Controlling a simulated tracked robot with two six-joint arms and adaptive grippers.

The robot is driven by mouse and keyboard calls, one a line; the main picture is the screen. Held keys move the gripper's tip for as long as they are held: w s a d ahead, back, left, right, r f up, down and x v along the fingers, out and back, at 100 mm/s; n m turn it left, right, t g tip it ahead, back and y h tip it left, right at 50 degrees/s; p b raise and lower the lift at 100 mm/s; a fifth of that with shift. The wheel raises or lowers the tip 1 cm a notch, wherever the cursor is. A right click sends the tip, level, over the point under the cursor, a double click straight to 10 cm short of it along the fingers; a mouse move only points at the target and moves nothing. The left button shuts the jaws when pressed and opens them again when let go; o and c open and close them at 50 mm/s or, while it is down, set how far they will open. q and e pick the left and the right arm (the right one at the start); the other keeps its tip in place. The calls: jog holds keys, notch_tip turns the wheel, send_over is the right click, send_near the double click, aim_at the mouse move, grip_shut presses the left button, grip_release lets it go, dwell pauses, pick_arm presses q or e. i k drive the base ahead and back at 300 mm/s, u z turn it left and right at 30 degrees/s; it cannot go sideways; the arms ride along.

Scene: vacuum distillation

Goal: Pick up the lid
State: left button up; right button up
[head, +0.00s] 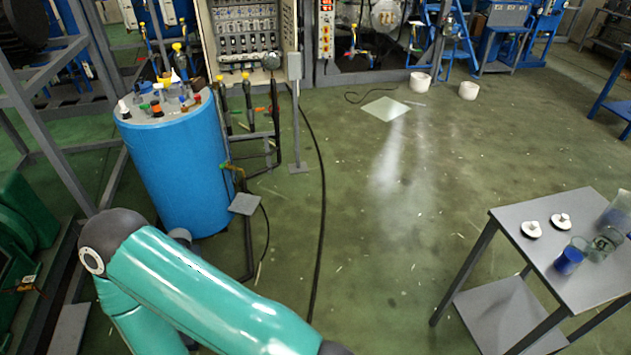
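Two small white round pieces with knobs, which look like lids, lie on the grey table at the right: one nearer the table's left edge (531,229), the other just right of and behind it (561,221). I cannot tell which one the task means. My teal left arm crosses the lower left of the head view, but its gripper is out of the picture. My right gripper is not in view either. Neither lid is touched by anything of mine in view.
The grey table (512,215) also holds a container of blue stuff (568,262) and glass vessels (604,243). A blue drum (178,165) with bottles on top stands at left. A black cable (322,200) runs along the floor. The green floor between drum and table is mostly clear.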

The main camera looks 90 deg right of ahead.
aim_at(531, 230)
jog(key=u, duration=0.6)
jog(key=i, duration=0.25)
jog(key=z, duration=2)
jog(key=i, duration=0.15)
jog(key=z, duration=2.35)
jog(key=k, duration=0.35)
jog(key=z, duration=0.4)
jog(key=i, duration=1.15)
jog(key=u, duration=0.1)
